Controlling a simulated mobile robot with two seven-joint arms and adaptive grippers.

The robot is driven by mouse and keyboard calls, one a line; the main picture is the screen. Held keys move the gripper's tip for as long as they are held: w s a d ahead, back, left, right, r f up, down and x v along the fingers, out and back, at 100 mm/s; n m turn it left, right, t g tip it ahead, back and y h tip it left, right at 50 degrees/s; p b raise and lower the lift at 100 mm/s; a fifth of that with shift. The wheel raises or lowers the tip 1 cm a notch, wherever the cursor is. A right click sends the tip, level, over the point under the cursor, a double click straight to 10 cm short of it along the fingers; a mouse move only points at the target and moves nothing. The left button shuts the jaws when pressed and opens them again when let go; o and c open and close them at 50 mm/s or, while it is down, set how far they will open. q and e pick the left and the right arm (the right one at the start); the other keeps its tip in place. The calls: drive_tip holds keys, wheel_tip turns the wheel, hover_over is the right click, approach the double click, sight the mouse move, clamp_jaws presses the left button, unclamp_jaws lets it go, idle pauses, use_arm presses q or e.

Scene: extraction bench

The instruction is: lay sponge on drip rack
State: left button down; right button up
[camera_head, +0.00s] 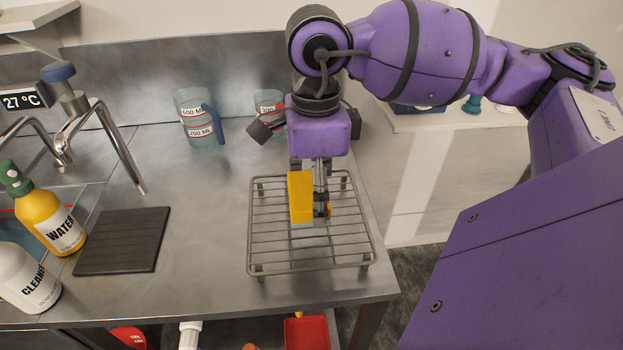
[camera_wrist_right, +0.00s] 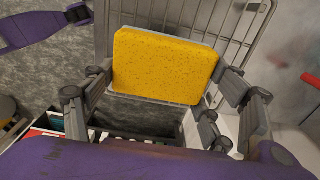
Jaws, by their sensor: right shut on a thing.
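The yellow sponge (camera_head: 301,196) is held upright in my right gripper (camera_head: 322,205), over the middle of the drip rack. The sponge also shows in the right wrist view (camera_wrist_right: 165,66), its broad yellow face toward the camera and a pale layer behind it, with the gripper's fingers on either side. The grey wire drip rack (camera_head: 275,263) stands on the right part of the steel bench. It also shows behind the sponge in the wrist view (camera_wrist_right: 225,22). I cannot tell whether the sponge's lower edge touches the wires. My left gripper is not in view.
Measuring jugs (camera_head: 199,118) stand behind the rack. A dark ribbed mat (camera_head: 122,241), a yellow water bottle (camera_head: 47,218), a white cleaner bottle (camera_head: 25,277) and a tap (camera_head: 105,125) are at the left. Bare bench (camera_head: 205,215) lies between mat and rack. The bench's right edge is close to the rack.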

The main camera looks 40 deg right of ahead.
wheel_tip(320, 180, down, 4)
drive_tip(key=shift+r+b, duration=0.1)
drive_tip(key=shift+b, duration=0.9)
drive_tip(key=shift+f, duration=0.3)
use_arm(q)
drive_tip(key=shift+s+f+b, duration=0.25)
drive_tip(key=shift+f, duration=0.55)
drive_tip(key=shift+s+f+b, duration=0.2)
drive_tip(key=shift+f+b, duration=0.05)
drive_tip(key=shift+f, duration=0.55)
use_arm(e)
drive_tip(key=shift+f, duration=0.4)
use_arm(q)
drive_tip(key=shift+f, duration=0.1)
use_arm(e)
drive_tip(key=o, duration=1.1)
drive_tip(key=shift+r, duration=0.1)
